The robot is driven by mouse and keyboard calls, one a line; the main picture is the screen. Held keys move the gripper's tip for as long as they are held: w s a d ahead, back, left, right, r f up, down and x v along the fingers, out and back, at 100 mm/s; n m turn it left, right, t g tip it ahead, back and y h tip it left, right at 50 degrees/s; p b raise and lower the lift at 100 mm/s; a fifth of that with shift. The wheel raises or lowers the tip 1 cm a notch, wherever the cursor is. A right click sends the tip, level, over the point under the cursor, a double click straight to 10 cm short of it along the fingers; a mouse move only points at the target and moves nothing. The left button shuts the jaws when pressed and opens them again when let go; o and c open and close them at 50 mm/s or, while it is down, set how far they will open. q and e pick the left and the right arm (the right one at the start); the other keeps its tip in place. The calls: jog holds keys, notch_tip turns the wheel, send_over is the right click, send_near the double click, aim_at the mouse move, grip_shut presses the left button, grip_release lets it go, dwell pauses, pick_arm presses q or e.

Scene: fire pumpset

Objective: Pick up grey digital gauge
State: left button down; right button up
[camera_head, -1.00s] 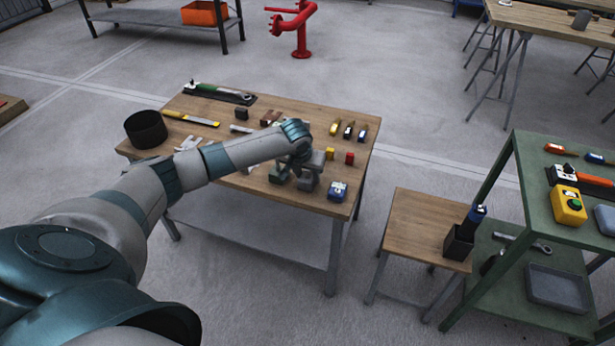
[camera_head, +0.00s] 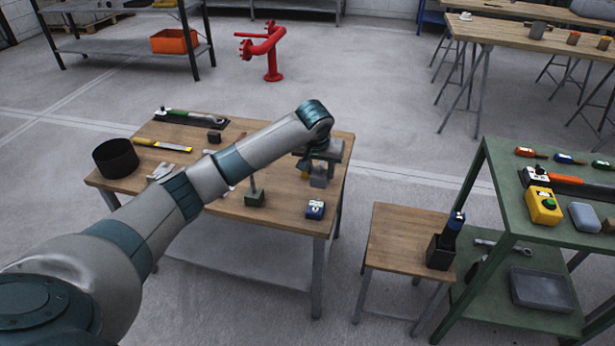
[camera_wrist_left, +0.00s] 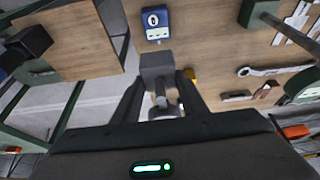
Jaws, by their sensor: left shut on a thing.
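My left gripper (camera_head: 318,163) is over the right part of the wooden table (camera_head: 270,217), seen from behind its own arm in the head view. It is shut on a grey block-shaped thing, which looks like the grey digital gauge (camera_head: 319,180). In the left wrist view the grey gauge (camera_wrist_left: 157,64) sits between the fingertips of the left gripper (camera_wrist_left: 160,84), with a metallic stem toward the palm. Its display face is not visible. It appears held above the tabletop. My right gripper is not in view.
A blue gauge (camera_head: 315,210) lies near the table's front right corner. A green block with a rod (camera_head: 254,198) stands left of it. A black bowl (camera_head: 115,158) is at the left. A small stool (camera_head: 398,238) and green shelf (camera_head: 520,215) stand to the right.

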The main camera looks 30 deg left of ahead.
pick_arm(q)
jog(key=shift+w+d+r, duration=0.25)
jog(key=shift+d+r, duration=0.1)
jog(key=shift+r, duration=0.05)
dwell(0.4)
